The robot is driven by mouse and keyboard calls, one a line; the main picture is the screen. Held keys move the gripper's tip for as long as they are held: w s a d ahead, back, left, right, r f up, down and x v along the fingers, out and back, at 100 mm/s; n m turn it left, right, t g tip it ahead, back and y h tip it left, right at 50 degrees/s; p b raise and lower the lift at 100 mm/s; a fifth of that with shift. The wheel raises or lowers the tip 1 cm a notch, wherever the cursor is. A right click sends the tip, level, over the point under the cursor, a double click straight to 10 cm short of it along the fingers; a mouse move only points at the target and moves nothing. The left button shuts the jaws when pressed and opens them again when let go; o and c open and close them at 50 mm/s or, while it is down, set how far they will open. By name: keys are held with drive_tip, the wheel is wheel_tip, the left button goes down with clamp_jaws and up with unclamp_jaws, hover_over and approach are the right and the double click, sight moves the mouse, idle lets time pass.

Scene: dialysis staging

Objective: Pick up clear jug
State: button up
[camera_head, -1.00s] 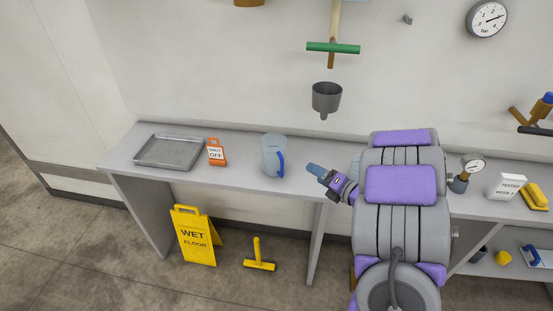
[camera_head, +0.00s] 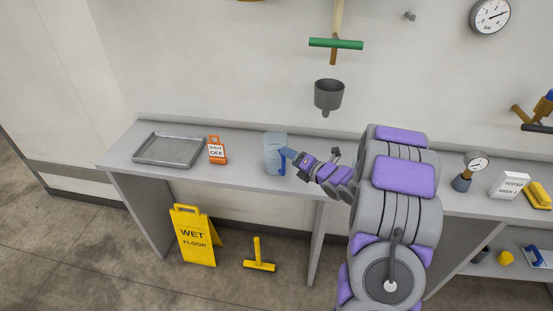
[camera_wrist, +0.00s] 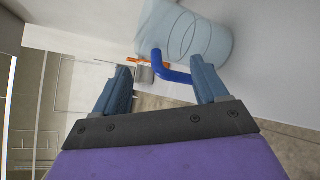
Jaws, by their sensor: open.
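The clear jug (camera_head: 272,150) is a bluish see-through vessel with a blue handle, upright on the grey bench. In the wrist view the clear jug (camera_wrist: 196,36) lies just beyond my fingertips, with its blue handle (camera_wrist: 172,68) in front of the gap between them. My gripper (camera_head: 288,154) is at the jug's right side, level with the handle. In the wrist view my gripper (camera_wrist: 162,72) has its two blue fingers wide apart and nothing held. Whether a finger touches the handle I cannot tell.
On the bench (camera_head: 235,178), left of the jug, stand an orange shut-off tag (camera_head: 217,151) and a metal tray (camera_head: 170,150). A grey funnel (camera_head: 328,95) hangs above and right. A yellow wet-floor sign (camera_head: 194,237) stands on the floor in front.

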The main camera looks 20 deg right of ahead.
sight(277, 157)
drive_tip(key=shift+b+x, duration=0.5)
drive_tip(key=shift+x, duration=2)
drive_tip(key=shift+c, duration=0.4)
drive_tip(key=shift+s+a, duration=0.1)
drive_tip(key=shift+s, duration=0.1)
clamp_jaws()
